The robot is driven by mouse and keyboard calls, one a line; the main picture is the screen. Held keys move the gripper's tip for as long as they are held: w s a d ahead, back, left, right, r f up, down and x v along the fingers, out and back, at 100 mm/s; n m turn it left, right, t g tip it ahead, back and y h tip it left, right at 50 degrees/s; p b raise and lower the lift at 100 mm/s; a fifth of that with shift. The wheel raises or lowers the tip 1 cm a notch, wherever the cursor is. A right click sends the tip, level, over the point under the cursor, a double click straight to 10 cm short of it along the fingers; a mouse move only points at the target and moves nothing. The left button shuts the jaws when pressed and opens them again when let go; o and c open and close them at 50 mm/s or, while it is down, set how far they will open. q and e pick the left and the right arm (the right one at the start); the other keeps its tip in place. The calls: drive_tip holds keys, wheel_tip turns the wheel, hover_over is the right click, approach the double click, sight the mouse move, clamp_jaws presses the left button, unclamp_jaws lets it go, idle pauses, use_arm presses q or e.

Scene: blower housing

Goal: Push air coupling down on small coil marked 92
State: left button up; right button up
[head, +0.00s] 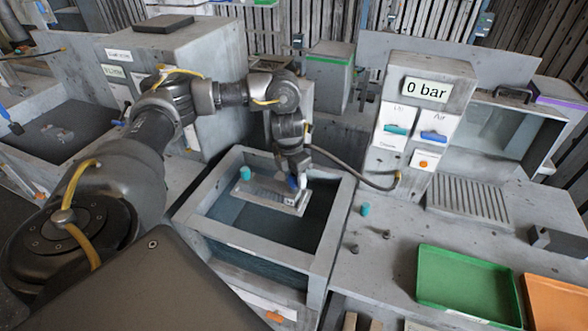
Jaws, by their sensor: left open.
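A grey metal coil (264,192) lies in the water tank (334,225), with a teal cap (245,173) standing at its left end. A small pale tag shows at its right end, but I cannot read a number on it. I cannot tell whether the coupling is seated. My right gripper is out of view.
A dark hose (352,178) runs from the control panel (432,75), reading "0 bar", to my left wrist. A loose teal cap (365,210) stands on the bench right of the tank. Green (466,285) and orange (556,302) trays lie at the front right.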

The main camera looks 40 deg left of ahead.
use_arm(q)
wheel_tip(320, 180, up, 11)
drive_tip(key=s, duration=0.1)
drive_tip(key=shift+s+a+p, duration=0.15)
drive_tip(key=shift+p, duration=0.25)
drive_tip(key=shift+f, duration=0.15)
idle(0.4)
